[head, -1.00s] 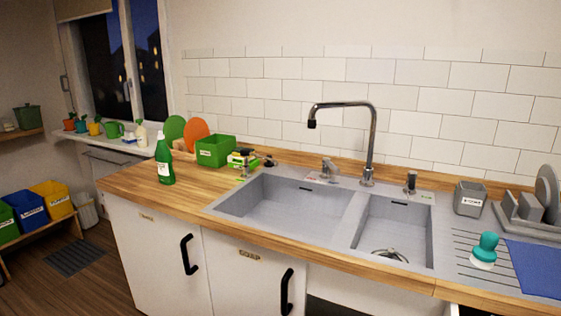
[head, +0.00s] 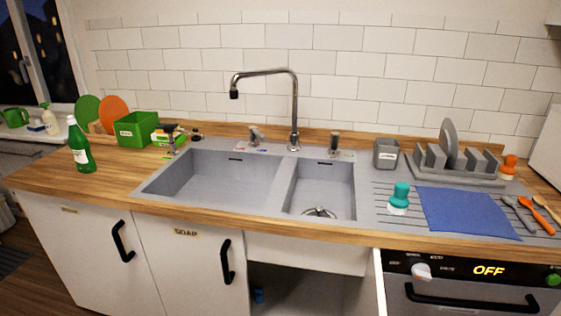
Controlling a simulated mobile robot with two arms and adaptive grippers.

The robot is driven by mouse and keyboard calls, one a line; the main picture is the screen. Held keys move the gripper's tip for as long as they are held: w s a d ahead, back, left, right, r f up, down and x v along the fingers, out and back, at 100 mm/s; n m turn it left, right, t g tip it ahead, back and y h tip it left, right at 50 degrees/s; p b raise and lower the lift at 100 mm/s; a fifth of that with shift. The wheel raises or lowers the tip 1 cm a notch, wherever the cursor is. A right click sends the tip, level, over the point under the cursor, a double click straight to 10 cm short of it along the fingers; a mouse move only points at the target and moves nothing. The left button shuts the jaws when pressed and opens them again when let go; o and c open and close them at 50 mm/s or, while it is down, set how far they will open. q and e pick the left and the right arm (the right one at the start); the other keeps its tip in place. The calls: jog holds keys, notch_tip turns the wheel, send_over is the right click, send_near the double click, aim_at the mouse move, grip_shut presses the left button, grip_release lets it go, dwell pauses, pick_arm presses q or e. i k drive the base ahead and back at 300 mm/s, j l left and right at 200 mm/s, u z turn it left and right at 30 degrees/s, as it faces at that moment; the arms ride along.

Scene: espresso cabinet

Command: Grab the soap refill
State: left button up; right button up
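No container plainly marked as a soap refill can be made out. A cabinet door labelled "SOAP" (head: 186,233) is under the sink and looks shut. To its right is an open, dark compartment (head: 300,292) with a small blue thing (head: 258,295) low inside, too small to identify. A green bottle (head: 80,146) with a white label stands upright on the counter at the left. A black-topped dispenser (head: 170,138) stands at the sink's back left corner. Neither of my grippers is in view.
The double sink (head: 235,178) has a tall faucet (head: 294,110). On the right are a teal brush (head: 400,197), a blue cloth (head: 465,212), a dish rack (head: 455,160) and utensils (head: 530,212). An oven (head: 470,285) reads OFF. The left counter front is clear.

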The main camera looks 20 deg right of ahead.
aim_at(78, 143)
jog(key=k+l+z, duration=0.1)
jog(key=l, duration=0.2)
jog(key=k+l+z, duration=0.1)
jog(key=l, duration=0.2)
jog(key=k+l, duration=0.2)
jog(key=k+l+z, duration=0.15)
jog(key=l, duration=0.25)
jog(key=u, duration=1.25)
jog(key=i+j, duration=0.2)
jog(key=i, duration=0.25)
jog(key=i+j, duration=0.2)
jog(key=i, duration=0.2)
jog(key=i+j, duration=0.2)
jog(key=i, duration=0.25)
